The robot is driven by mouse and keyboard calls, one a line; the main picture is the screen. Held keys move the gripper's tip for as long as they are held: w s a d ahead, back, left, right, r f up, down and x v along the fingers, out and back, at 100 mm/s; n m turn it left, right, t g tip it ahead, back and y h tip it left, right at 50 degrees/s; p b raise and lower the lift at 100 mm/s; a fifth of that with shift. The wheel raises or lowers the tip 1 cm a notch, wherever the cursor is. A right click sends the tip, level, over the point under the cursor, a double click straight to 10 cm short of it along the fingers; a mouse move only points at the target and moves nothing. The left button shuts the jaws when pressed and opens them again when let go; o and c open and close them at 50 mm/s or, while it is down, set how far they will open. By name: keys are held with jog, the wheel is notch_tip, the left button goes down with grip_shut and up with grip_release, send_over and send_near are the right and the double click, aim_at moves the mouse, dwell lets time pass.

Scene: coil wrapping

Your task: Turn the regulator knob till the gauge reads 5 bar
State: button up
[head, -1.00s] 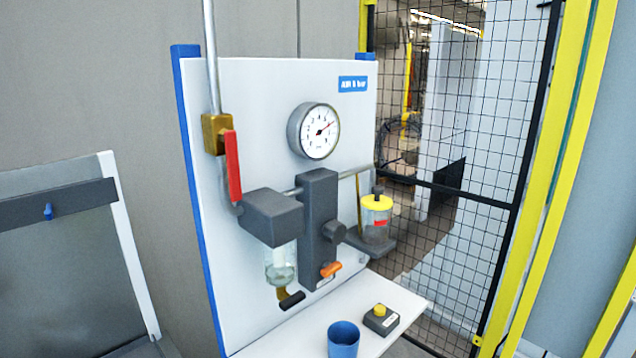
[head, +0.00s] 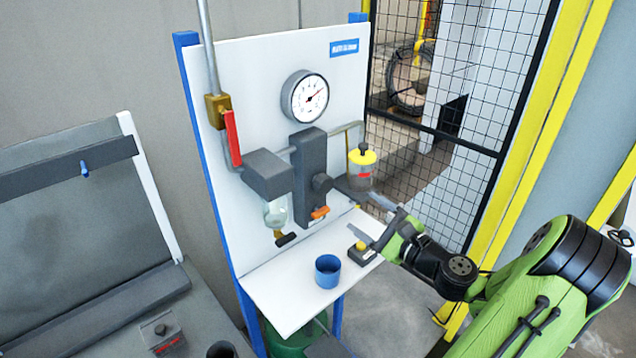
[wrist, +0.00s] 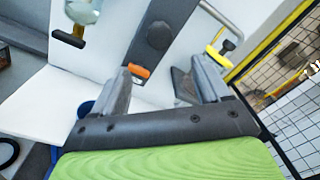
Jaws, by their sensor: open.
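The round white gauge (head: 305,96) is on the upper panel. Its needle points up and to the right; the numbers are too small to read surely. The dark grey regulator knob (head: 321,183) sticks out from the tall grey regulator body (head: 311,155) below the gauge. My gripper (head: 364,220) is open and empty, in front of the panel, right of and lower than the knob. In the wrist view the knob (wrist: 160,36) lies beyond the gap between my open fingers (wrist: 160,74), apart from both.
An orange lever (head: 320,212) sits just below the knob. A yellow-capped lubricator bowl (head: 361,168) is to the right, a red-handled valve (head: 232,138) to the left. The shelf (head: 290,290) holds a blue cup (head: 328,271) and a yellow-button box (head: 359,252). A mesh fence (head: 440,130) stands right.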

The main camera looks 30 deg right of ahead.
aim_at(327, 187)
jog(key=w, duration=0.4)
jog(key=w+a+p, duration=0.1)
jog(key=w, duration=0.4)
jog(key=w+p, duration=0.1)
jog(key=w, duration=0.3)
jog(key=shift+w+a, duration=0.15)
jog(key=shift+w, duration=0.25)
jog(key=shift+f, duration=0.1)
jog(key=shift+s, duration=0.1)
jog(key=shift+c, duration=0.2)
jog(key=c, duration=1)
